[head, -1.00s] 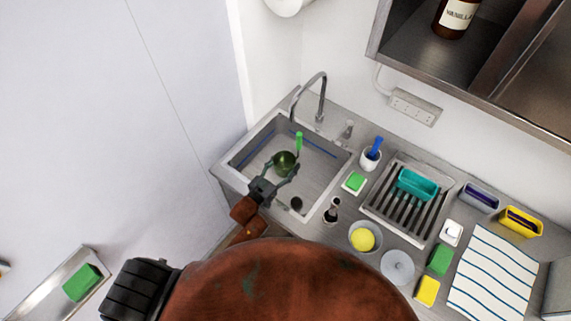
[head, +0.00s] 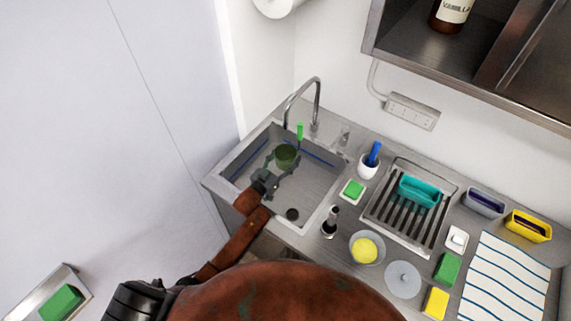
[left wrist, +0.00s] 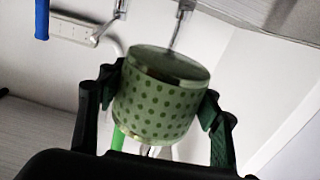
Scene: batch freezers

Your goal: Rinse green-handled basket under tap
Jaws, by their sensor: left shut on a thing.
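The green-handled basket is a round green cup with rows of dark holes (left wrist: 155,105) and a bright green handle (head: 300,131). My left gripper (head: 276,170) is shut on the basket and holds it inside the sink basin (head: 318,186), below the tap (head: 318,95). In the left wrist view the basket sits between the two dark fingers, and the tap spout (left wrist: 181,20) shows close to its rim. I cannot tell whether water is running. My right gripper is not in view.
Right of the sink stand a white cup with a blue brush (head: 369,162), a green sponge on a dish (head: 352,190), a dark-handled tool (head: 331,220) and a drying rack (head: 384,222) with a teal tray (head: 419,190). A wall shelf (head: 480,60) hangs above right.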

